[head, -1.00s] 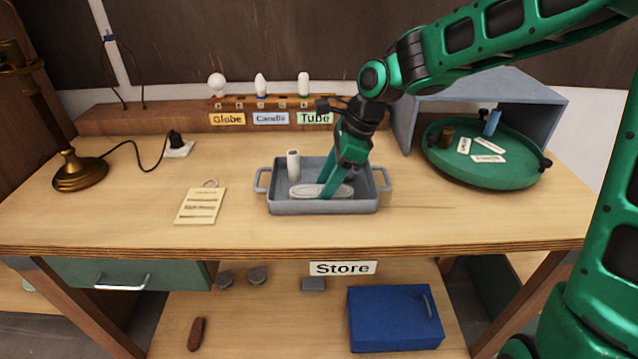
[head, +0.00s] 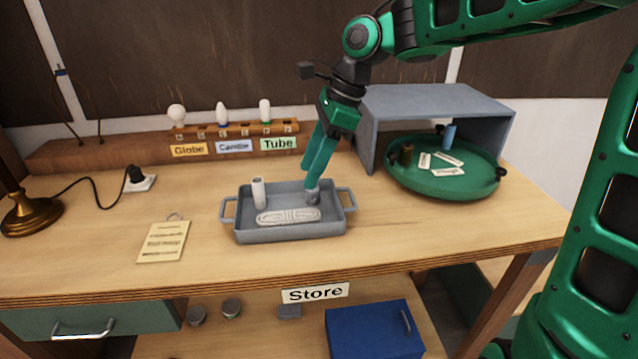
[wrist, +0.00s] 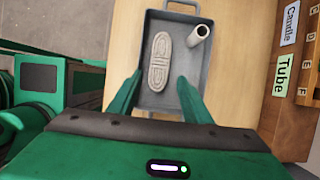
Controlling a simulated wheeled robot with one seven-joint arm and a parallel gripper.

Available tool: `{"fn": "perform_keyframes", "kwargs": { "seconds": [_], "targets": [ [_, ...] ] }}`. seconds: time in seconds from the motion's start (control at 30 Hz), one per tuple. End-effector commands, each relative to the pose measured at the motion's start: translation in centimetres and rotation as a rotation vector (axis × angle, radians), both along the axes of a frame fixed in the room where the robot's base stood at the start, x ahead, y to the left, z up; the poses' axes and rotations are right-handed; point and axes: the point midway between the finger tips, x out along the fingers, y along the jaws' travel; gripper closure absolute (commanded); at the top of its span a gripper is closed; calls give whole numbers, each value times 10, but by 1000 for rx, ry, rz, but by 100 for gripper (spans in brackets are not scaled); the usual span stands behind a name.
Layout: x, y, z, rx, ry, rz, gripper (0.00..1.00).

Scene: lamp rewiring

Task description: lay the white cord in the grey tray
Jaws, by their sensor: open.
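The white cord (head: 288,216) lies as a flat oval coil on the floor of the grey tray (head: 242,236), towards its front. It also shows whole in the wrist view (wrist: 159,62), clear of the fingers. My gripper (head: 309,182) is above the right back part of the tray, pointing down. In the wrist view its two fingers (wrist: 157,92) are spread apart with nothing between them. They are apart from the cord.
A white cylinder (head: 258,192) stands upright in the tray's left back part. A yellow note (head: 164,241) lies left of the tray. A green round tray (head: 440,182) sits under a grey shelf (head: 440,100) at right. A bulb rack (head: 240,130) stands behind.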

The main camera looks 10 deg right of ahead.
Motion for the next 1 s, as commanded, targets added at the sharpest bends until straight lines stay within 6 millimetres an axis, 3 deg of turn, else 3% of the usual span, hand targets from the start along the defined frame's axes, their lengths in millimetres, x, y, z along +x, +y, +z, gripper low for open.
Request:
{"fn": "perform_keyframes", "kwargs": {
  "seconds": [0.3, 0.43, 0.57, 0.77, 1.0],
  "targets": [
    [-1, -3, 1, -5, -4, 4, 55],
    [-5, -25, -7, -51, -36, 47, 55],
    [-18, -73, -20, -145, -92, 148, 55],
    [-57, -161, -34, -288, -151, 344, 55],
    [-130, -250, -46, -386, -171, 595, 55]
  ]
}}
